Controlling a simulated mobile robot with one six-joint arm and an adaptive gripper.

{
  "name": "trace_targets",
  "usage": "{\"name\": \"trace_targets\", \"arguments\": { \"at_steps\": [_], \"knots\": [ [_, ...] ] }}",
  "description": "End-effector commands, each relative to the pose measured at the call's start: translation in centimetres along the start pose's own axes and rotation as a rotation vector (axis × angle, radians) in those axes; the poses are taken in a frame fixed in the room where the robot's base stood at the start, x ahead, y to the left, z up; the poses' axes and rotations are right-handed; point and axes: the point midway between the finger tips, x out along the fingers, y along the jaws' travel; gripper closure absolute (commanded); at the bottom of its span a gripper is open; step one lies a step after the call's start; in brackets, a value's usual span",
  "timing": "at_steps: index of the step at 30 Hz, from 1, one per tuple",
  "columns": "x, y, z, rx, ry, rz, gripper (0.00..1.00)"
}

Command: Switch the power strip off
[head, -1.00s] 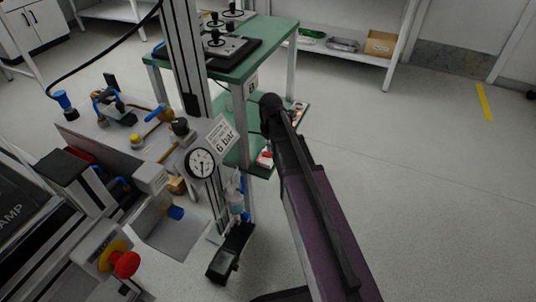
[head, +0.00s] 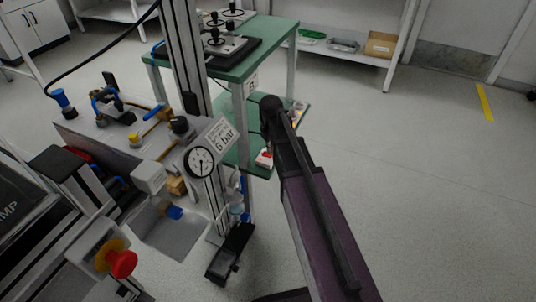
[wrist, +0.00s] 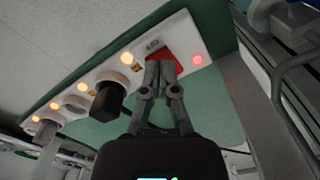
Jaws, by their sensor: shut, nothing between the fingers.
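The power strip (wrist: 110,80) is a long white bar that runs diagonally across the wrist view on a green surface. Its red rocker switch (wrist: 172,60) is at the upper right end, with a lit red lamp (wrist: 198,60) beside it. My gripper (wrist: 162,62) is shut and empty, its fingertips over the red switch and partly covering it; I cannot tell if they touch. A black plug (wrist: 108,101) sits in the strip, and several orange lamps glow along it. In the head view, part of the strip (head: 264,158) shows on the lower green shelf; my arm hides the gripper.
The green table (head: 268,42) stands over the lower shelf, its legs close by. A grey bench with a pressure gauge (head: 200,162) and a red stop button (head: 123,264) is at left. A black pedal (head: 231,255) lies on the floor. Floor at right is clear.

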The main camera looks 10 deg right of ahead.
Motion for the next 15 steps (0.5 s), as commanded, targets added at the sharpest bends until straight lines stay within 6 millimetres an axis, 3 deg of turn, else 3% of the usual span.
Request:
{"name": "trace_targets", "arguments": {
  "at_steps": [15],
  "knots": [
    [0.61, 0.01, 0.01, 0.000, 0.000, 0.000, 1.00]
  ]
}}
